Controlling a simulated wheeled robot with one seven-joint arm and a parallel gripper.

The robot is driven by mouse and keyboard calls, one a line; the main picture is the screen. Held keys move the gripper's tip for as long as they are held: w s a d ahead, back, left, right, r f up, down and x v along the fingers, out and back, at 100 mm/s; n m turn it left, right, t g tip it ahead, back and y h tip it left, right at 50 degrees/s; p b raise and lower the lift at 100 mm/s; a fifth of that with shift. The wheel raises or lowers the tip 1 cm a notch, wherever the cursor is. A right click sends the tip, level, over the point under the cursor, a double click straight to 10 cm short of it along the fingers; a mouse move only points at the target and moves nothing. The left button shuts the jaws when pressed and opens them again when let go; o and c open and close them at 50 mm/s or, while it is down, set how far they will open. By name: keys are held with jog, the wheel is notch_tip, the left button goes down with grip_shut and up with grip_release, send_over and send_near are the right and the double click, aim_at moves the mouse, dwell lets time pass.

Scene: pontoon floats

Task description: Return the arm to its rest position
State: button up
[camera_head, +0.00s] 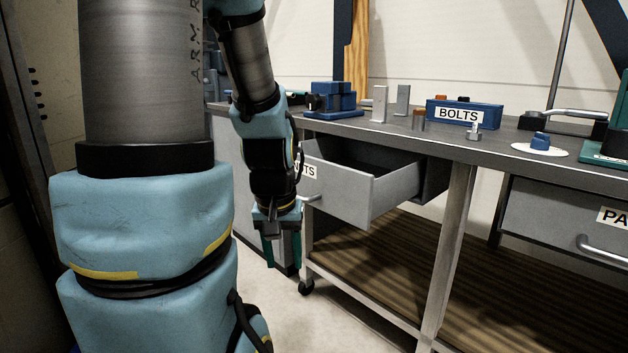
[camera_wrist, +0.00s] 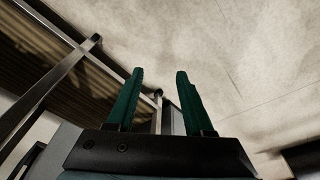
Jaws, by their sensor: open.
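My arm reaches down in front of the workbench in the head view. My gripper (camera_head: 283,250) hangs low, pointing down, at the left end of the bench and just left of the open drawer's handle. In the wrist view my gripper (camera_wrist: 158,90) shows two green fingers held apart, with nothing between them. The floor (camera_wrist: 240,50) lies beyond the fingers. Part of the gripper is hidden behind its own mount in the head view.
A grey drawer (camera_head: 345,191) stands pulled out close beside my gripper. The workbench top (camera_head: 390,133) holds a blue BOLTS bin (camera_head: 482,115), a blue vise (camera_head: 333,98), and a white disc (camera_head: 555,152) with a blue part. A bench leg (camera_head: 446,250) and lower shelf (camera_head: 385,255) are below.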

notch_tip(320, 180, up, 23)
jog(key=s+p, duration=0.1)
jog(key=p, duration=2.1)
jog(key=shift+a+f+m+g, duration=0.15)
jog(key=shift+a+m+g, duration=0.15)
jog(key=shift+a, duration=0.15)
